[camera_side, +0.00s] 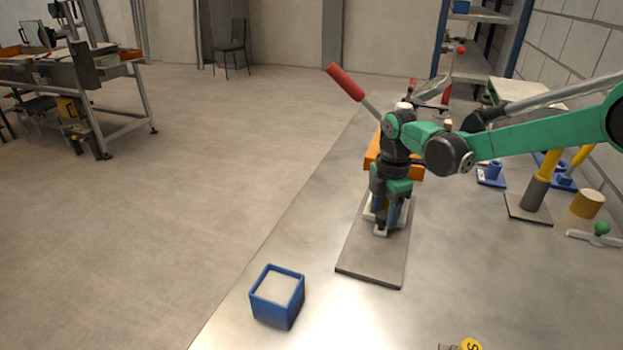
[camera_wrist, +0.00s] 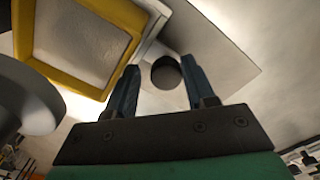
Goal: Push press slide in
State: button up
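The press (camera_side: 372,160) has an orange body and a raised red lever (camera_side: 345,82), and stands on a grey base plate (camera_side: 370,262). My arm hides much of it. A pale slide (camera_side: 381,232) shows low at its front, partly behind my fingers. My gripper (camera_side: 386,222) points down over the slide. In the wrist view my gripper (camera_wrist: 159,66) is open, with a dark round knob (camera_wrist: 166,73) between its two fingers. Gaps show on both sides of the knob. A yellow-edged part (camera_wrist: 85,40), seemingly of the press, fills the upper left there.
A blue open box (camera_side: 277,297) with pale contents stands at the table's front left. To the right are a post with a yellow top (camera_side: 537,185), a tan cylinder (camera_side: 587,204) and a green-knobbed part (camera_side: 601,230). The table is clear between the box and base plate.

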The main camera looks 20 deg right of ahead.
jog(key=shift+s+a, duration=0.1)
jog(key=s+a, duration=0.8)
jog(key=shift+s+a+r, duration=0.1)
jog(key=shift+s+a, duration=0.05)
jog(key=shift+s, duration=0.05)
notch_tip(320, 180, up, 6)
jog(key=s+d+r+m+t, duration=0.25)
jog(key=d+m+t, duration=0.2)
jog(key=m, duration=0.45)
jog(key=s+d+r+m+t, duration=0.1)
jog(key=s+d+m+t, duration=0.25)
jog(key=d+m, duration=0.4)
notch_tip(320, 180, up, 18)
jog(key=w+d+m+g+y, duration=0.1)
jog(key=m+g+y, duration=0.2)
jog(key=m, duration=0.7)
jog(key=shift+d+f+g, duration=0.15)
jog(key=shift+d+g, duration=0.2)
jog(key=shift+g, duration=0.55)
jog(key=shift+w+m, duration=0.1)
jog(key=shift+m, duration=0.15)
